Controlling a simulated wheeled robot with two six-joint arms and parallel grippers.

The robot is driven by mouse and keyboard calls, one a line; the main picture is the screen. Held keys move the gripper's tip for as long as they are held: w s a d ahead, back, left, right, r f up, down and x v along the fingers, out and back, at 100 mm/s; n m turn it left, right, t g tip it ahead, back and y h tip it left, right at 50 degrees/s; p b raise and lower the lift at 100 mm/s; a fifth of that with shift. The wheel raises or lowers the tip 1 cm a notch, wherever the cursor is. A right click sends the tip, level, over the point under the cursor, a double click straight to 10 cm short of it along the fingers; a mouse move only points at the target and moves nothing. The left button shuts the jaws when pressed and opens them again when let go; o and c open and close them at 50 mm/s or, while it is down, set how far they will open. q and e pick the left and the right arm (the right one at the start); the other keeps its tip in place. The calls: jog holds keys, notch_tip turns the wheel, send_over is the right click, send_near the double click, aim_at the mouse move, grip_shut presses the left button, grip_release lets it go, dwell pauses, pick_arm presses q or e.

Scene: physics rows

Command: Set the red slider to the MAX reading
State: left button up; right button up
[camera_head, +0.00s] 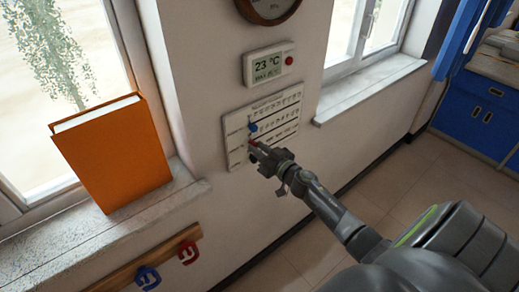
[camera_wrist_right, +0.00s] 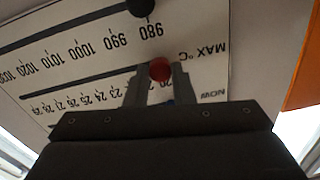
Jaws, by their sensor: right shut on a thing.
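The red slider (camera_wrist_right: 160,69) is a round red knob on the middle row of a white scale panel (camera_head: 290,100). In the right wrist view the panel appears upside down, and the knob sits near the low end of the MAX °C scale, around 20 to 21. My right gripper (camera_head: 258,151) is shut on the knob, a finger on each side; the wrist view also shows its fingertips (camera_wrist_right: 158,80). The display (camera_head: 268,64) above the panel shows 23 °C with a small MAX line below, its digits hard to read. My left gripper is out of view.
A blue slider (camera_head: 253,127) sits on the row above. A dark slider knob (camera_wrist_right: 141,7) is on the pressure row near 980. An orange book (camera_head: 115,150) stands on the left windowsill. Red and blue hooks (camera_head: 187,253) are on a wooden rail below.

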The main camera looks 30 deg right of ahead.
grip_shut()
jog(key=b, duration=0.3)
send_near(277, 127)
jog(key=w, duration=0.1)
jog(key=w+a, duration=0.1)
jog(key=w, duration=0.3)
jog(key=shift+a+f, duration=0.2)
jog(key=shift+f, duration=0.1)
jog(key=shift+d+r, duration=0.1)
jog(key=shift+d, duration=0.35)
jog(key=o, duration=0.9)
grip_release()
